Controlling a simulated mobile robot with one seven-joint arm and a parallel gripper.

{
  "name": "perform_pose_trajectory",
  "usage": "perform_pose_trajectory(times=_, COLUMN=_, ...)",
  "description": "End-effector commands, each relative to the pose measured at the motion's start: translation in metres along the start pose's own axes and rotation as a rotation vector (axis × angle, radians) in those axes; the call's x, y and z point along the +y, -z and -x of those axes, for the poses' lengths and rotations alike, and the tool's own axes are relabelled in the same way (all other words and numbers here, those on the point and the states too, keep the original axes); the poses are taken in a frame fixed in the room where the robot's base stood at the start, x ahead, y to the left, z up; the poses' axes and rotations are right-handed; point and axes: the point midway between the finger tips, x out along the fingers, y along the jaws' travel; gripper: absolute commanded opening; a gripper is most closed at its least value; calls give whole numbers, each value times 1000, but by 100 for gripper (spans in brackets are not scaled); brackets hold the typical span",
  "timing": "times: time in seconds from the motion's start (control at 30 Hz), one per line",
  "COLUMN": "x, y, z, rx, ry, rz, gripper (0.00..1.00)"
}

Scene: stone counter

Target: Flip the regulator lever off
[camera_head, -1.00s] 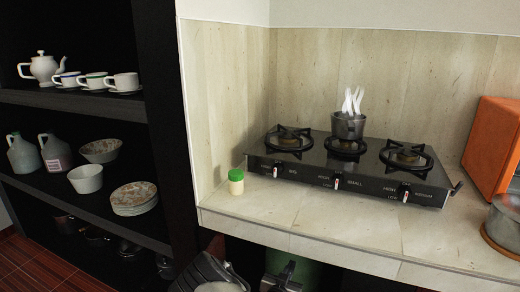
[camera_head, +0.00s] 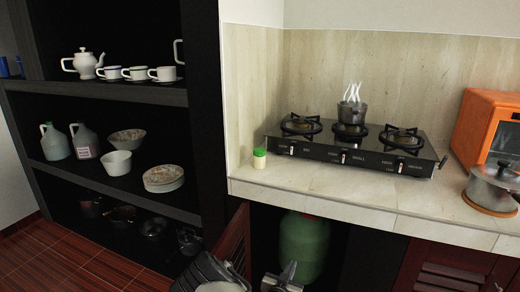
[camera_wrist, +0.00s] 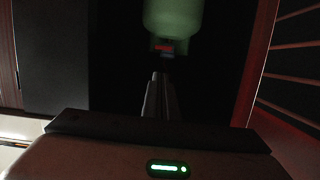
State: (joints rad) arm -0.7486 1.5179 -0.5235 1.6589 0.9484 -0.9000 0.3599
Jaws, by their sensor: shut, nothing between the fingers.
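A green gas cylinder (camera_head: 304,240) stands in the dark open cabinet under the counter. It also shows at the top of the wrist view (camera_wrist: 184,18). A small part with red and blue on it, which looks like the regulator (camera_wrist: 163,46), sits at the cylinder's end in the wrist view. It is dim and small, so I cannot tell the lever's position. My gripper (camera_wrist: 158,78) is shut and empty, its fingers pointing at the regulator with an unclear gap. In the head view my gripper (camera_head: 289,270) is at the bottom, in front of the cabinet.
An open brown cabinet door (camera_head: 236,242) stands left of the opening, close to my arm. The stone counter edge (camera_head: 310,198) runs above the opening. A slatted door (camera_head: 445,268) is at right. A stove (camera_head: 350,151) with a steaming pot (camera_head: 352,112) stands on the counter.

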Motion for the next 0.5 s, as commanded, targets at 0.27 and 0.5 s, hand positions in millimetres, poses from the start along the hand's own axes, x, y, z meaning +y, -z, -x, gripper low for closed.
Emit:
perform_pose_trajectory(times=0.27, x=-8, y=40, z=1, rx=-167, ry=-44, rz=-95, gripper=0)
perform_pose_trajectory(times=0.5, x=-18, y=95, z=21, rx=-366, ry=-35, rz=-189, gripper=0)
